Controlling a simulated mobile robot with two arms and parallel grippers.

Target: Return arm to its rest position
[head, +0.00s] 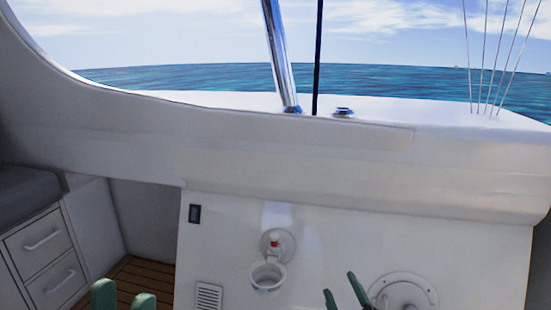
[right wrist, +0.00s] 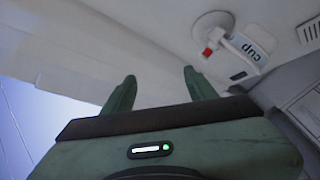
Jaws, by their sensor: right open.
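My right gripper (head: 344,294) shows at the bottom of the head view, with its two green fingertips apart. In the right wrist view, the right gripper (right wrist: 160,85) is open with nothing between its fingers. Only pale wall surface lies beyond it. My left gripper (head: 123,298) shows at the lower left of the head view. Its two green fingertips stand apart with nothing seen between them; the rest of it is below the frame.
A white cup holder (head: 267,275) with a red part is on the wall between my grippers; it also shows in the right wrist view (right wrist: 224,42). A round white fitting (head: 412,290) is behind my right gripper. Drawers (head: 48,262) stand at the left. A vent (head: 208,296) is low on the wall.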

